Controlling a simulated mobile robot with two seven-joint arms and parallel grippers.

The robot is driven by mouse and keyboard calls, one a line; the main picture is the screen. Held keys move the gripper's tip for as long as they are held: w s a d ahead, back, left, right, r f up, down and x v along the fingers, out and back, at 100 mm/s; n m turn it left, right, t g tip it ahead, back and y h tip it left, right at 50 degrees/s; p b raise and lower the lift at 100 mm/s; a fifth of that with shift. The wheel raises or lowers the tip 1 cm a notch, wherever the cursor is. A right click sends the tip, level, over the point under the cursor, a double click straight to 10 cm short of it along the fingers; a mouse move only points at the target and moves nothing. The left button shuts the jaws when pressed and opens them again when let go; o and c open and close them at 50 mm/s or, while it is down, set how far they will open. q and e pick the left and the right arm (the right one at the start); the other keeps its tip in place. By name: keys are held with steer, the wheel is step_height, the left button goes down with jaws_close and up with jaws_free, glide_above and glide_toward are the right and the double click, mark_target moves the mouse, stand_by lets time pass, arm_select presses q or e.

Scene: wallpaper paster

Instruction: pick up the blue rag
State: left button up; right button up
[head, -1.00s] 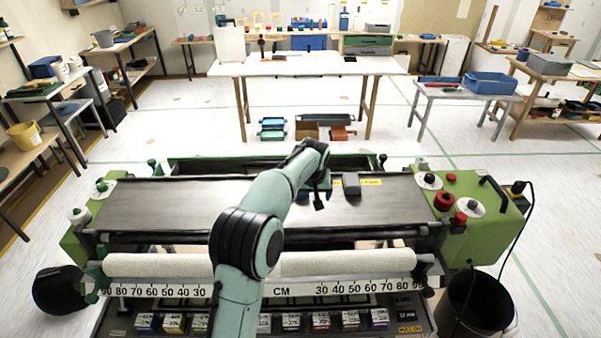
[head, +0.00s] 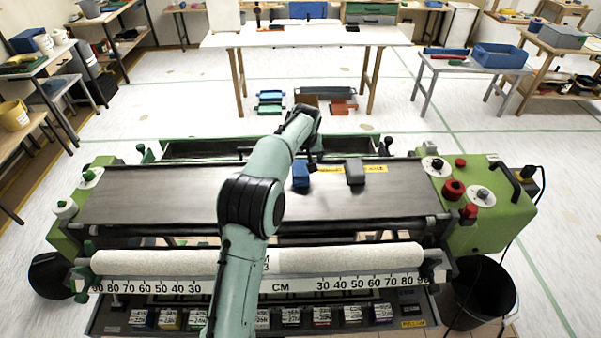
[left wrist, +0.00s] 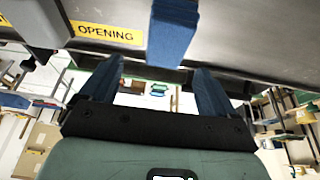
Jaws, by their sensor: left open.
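The blue rag (head: 301,173) is a small folded blue piece on the dark metal top plate (head: 200,196) of the wallpaper paster, just right of my left arm's end. In the left wrist view the rag (left wrist: 173,36) hangs into the picture from the top, beyond the fingertips. My left gripper (left wrist: 158,66) is open and empty, with its two fingers spread and the rag apart from them. In the head view the left gripper (head: 314,162) is partly hidden behind its own arm, close to the rag. My right gripper is not in view.
A dark grey block (head: 354,172) lies right of the rag, near a yellow label (head: 376,169). A white roller (head: 345,258) runs along the paster's front. The green end housing (head: 490,225) with red knobs stands at right. A white table (head: 300,39) stands behind, across open floor.

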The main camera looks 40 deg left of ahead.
mark_target(300, 167)
arm_select(q)
steer(key=shift+w+a+f, duration=0.15)
steer(key=shift+f, duration=0.2)
steer(key=f, duration=0.2)
steer(key=a+f, duration=0.1)
steer(key=f, duration=0.1)
steer(key=shift+a+f, duration=0.1)
steer(key=shift+f, duration=0.25)
steer(key=shift+w+f, duration=0.3)
steer(key=shift+s, duration=0.1)
steer(key=c, duration=1.1)
